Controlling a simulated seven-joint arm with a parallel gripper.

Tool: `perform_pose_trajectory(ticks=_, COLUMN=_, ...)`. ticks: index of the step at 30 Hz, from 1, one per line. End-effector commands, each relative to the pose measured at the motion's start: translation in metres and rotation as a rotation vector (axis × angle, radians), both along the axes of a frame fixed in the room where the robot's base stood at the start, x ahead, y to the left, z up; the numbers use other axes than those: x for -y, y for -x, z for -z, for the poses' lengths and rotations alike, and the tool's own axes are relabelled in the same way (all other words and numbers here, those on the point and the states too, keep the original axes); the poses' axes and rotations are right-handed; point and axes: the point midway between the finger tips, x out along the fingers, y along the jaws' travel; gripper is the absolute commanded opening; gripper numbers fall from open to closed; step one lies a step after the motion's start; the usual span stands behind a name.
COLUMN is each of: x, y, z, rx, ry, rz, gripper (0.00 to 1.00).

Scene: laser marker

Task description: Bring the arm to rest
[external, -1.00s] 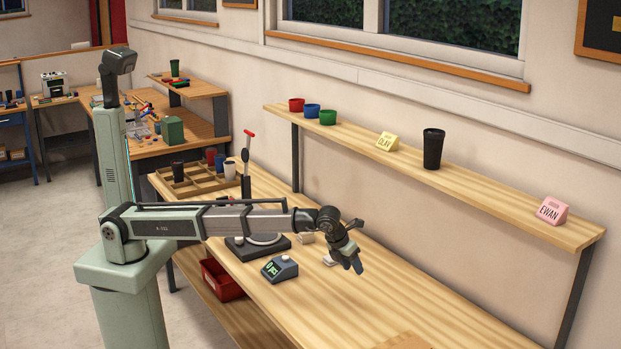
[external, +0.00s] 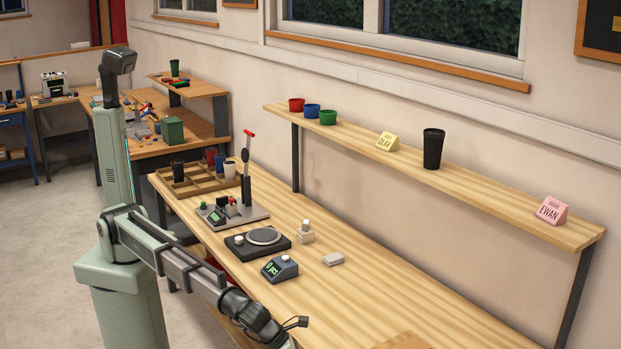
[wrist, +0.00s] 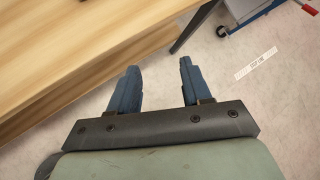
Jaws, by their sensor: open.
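My gripper (wrist: 157,68) shows in the wrist view with its two blue fingers apart and nothing between them. The floor (wrist: 235,95) lies below the fingers, beside the wooden workbench edge (wrist: 60,100). In the external view my arm is bent down toward the bottom of the picture, in front of the workbench (external: 375,300). The wrist is near the bottom edge, and the fingers are not visible there.
A display box (external: 280,268), a round-plated device (external: 258,242) and a lever press (external: 246,185) stand on the bench. A shelf (external: 500,195) carries cups and name signs. A blue-framed cart (wrist: 240,15) stands on the floor. The bench's right part is mostly clear.

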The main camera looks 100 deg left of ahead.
Motion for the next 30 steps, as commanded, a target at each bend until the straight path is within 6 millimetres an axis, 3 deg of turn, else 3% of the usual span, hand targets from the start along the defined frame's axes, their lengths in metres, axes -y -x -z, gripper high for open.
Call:
perform_pose_trajectory(ticks=5, x=-0.009, y=0.031, z=0.055, rx=-0.05, ry=0.015, rz=-0.06, gripper=0.48)
perform_pose_trajectory(ticks=11, x=-0.049, y=0.066, z=0.125, rx=-0.132, ry=0.037, rz=-0.199, gripper=0.48)
perform_pose_trajectory(ticks=21, x=-0.156, y=0.142, z=0.245, rx=-0.285, ry=0.115, rz=-0.592, gripper=0.48)
perform_pose_trajectory(ticks=30, x=-0.253, y=0.225, z=0.328, rx=-0.385, ry=0.212, rz=-1.05, gripper=0.48)
